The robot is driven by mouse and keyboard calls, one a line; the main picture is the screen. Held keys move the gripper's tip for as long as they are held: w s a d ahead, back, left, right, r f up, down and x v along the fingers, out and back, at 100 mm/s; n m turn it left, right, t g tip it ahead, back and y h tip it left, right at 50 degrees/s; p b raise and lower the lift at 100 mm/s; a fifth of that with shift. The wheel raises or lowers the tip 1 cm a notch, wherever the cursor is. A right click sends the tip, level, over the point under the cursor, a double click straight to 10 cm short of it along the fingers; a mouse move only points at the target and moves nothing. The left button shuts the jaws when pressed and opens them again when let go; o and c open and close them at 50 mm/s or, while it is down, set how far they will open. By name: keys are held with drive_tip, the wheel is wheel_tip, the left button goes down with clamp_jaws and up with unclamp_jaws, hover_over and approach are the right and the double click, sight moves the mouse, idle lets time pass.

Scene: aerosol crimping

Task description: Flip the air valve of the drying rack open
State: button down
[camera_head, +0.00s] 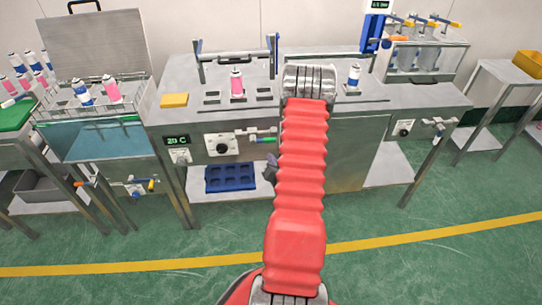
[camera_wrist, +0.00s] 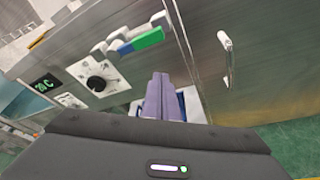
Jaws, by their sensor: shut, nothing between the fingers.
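A valve with a green lever (camera_wrist: 148,39) sits on a grey pipe on the steel front panel, right of a round black dial (camera_wrist: 97,83). It also shows in the head view (camera_head: 265,140), partly hidden by my red arm. The lever lies roughly along the pipe. I cannot tell for sure whether this is the drying rack's air valve. My gripper (camera_wrist: 160,76) has its purple fingers together and empty, below the green lever in the wrist view and apart from it in the picture. In the head view my gripper is mostly hidden behind my arm.
A 20 C display (camera_head: 177,140) is left of the dial. A vertical door handle (camera_wrist: 226,55) is right of the valve. A blue tray (camera_head: 230,178) lies on the lower shelf. Other pipe valves show at left (camera_head: 135,187) and right (camera_head: 438,124). Green floor is clear in front.

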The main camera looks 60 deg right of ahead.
drive_tip(key=w+a+v, duration=0.1)
drive_tip(key=v, duration=0.6)
drive_tip(key=shift+r, duration=0.2)
drive_tip(key=shift+s, duration=0.1)
idle(0.3)
